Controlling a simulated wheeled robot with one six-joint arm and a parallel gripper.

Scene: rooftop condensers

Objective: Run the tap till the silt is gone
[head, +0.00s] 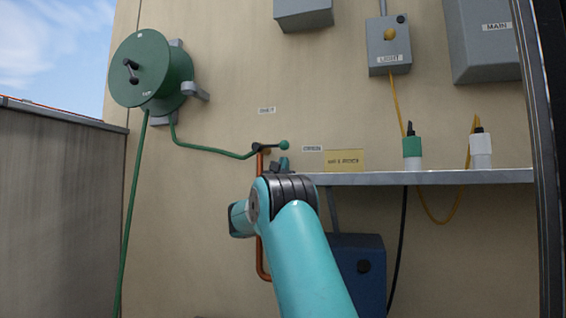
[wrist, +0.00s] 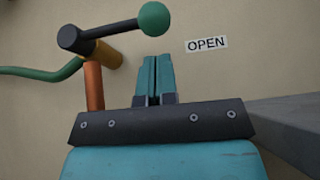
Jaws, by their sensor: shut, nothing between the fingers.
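The tap sits on top of a copper pipe (head: 262,262) on the wall. Its dark lever ends in a green ball knob (head: 284,145); in the wrist view the knob (wrist: 154,17) is up and to the right of the brass tap body (wrist: 104,54). An OPEN label (wrist: 206,44) is on the wall to the right of the knob. A green hose (head: 215,150) runs from the tap to the left. My gripper (wrist: 154,58) is shut and empty, its fingertips just below the knob in the picture; I cannot tell whether they touch it. No water or silt shows.
A green hose reel (head: 150,72) hangs at upper left. A blue box (head: 362,275) is below. Grey boxes are above.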

